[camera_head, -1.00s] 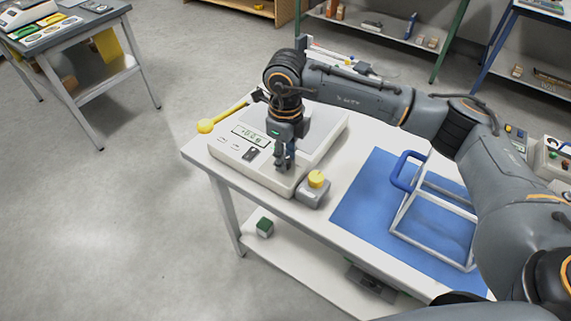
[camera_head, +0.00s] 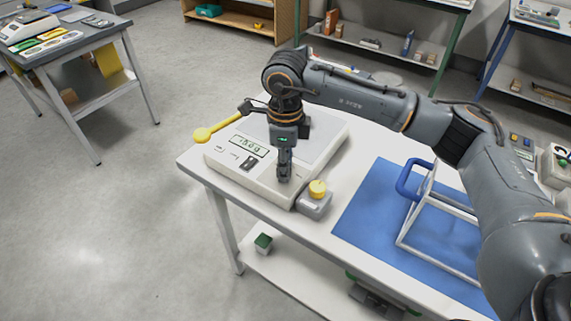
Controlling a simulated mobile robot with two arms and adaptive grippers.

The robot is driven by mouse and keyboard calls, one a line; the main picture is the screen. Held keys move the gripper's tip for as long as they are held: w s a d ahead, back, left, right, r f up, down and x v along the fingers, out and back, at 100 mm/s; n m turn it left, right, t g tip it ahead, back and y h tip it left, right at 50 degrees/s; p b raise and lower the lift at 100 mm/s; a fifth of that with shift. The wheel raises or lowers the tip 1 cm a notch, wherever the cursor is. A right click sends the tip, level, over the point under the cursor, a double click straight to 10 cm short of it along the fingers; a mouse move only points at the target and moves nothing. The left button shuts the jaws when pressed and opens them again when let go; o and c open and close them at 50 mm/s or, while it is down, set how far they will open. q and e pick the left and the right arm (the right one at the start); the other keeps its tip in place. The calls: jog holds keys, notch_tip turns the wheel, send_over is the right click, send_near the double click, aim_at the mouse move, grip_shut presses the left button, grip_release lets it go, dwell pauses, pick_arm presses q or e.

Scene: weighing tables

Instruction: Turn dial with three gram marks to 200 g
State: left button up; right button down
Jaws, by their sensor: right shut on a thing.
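The white weighing scale (camera_head: 226,164) stands on the white table, with a small display (camera_head: 249,146) whose text is too small to read surely. My right gripper (camera_head: 284,178) points down onto the right part of the scale's front panel. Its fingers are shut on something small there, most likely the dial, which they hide. The gram marks and the dial's setting cannot be made out. A grey box with a yellow knob (camera_head: 317,188) stands just right of the gripper, apart from it. My left gripper is not in view.
A yellow-ended rod (camera_head: 203,134) juts past the table's left edge. A blue mat (camera_head: 366,215) with a white frame and blue handle (camera_head: 407,180) lies to the right. A small green-topped block (camera_head: 263,242) sits on the lower shelf. Floor at left is clear.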

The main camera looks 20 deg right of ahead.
jog(key=c, duration=1)
grip_release()
notch_tip(320, 180, up, 12)
